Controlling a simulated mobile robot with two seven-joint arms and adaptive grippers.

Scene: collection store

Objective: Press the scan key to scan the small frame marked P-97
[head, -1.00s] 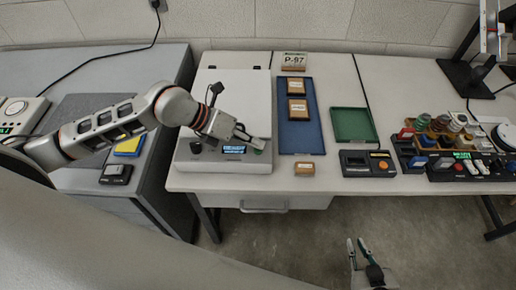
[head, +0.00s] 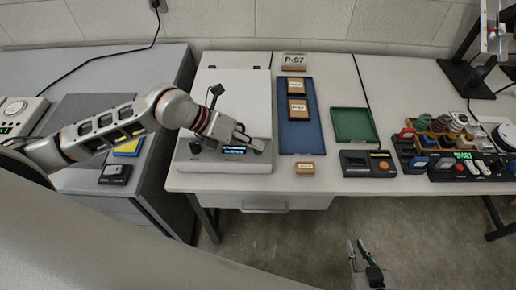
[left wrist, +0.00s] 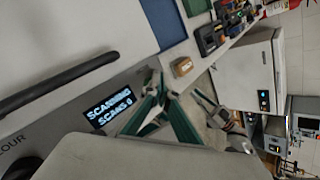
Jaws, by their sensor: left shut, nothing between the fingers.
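The scanner (head: 185,152) is a grey unit with a pale, flat lid (head: 240,90), at the left end of the bench. Its small display (left wrist: 108,108) reads "SCANNING" and "SCANS 0" in the left wrist view. My left gripper (head: 260,146) is shut and empty, its fingertips over the scanner's front right, where they hide the key. It also shows in the left wrist view (left wrist: 160,95). A sign reading P-97 (head: 294,61) stands at the back. Small brown frames (head: 297,108) lie in the blue tray; their labels are too small to read surely. My right gripper (head: 358,248) is open, in front of the bench.
A small brown block (head: 305,168) lies in front of the blue tray (head: 296,138). A green tray (head: 354,124) is to the right, with a dark box with an orange button (head: 368,163) before it. Spools and controls crowd the right side.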

